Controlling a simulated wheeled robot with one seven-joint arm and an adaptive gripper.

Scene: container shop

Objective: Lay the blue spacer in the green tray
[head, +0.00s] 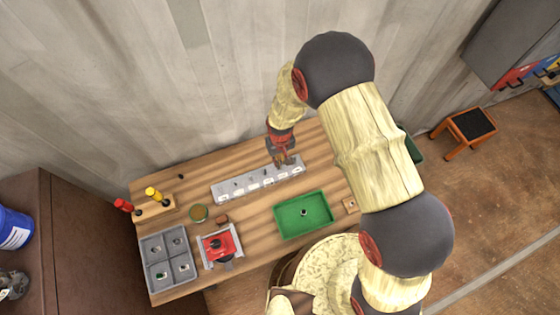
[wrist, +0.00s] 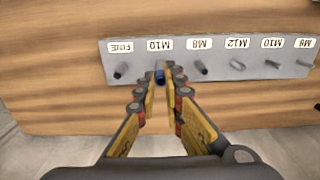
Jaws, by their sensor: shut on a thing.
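The blue spacer (wrist: 160,77) shows between my fingertips in the wrist view, at the grey labelled rack and just below an M10 label. My gripper (wrist: 162,80) is shut on it. Whether the spacer still sits on its peg or is lifted clear, I cannot tell. In the head view my gripper (head: 283,162) is over the right end of the rack, and the spacer is too small to make out there. The green tray (head: 283,232) lies on the bench in front of the rack, to the lower right of my gripper. A small dark thing lies in its middle.
The grey rack (wrist: 220,73) holds several pegs with labels. Bare wood lies between rack and green tray.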

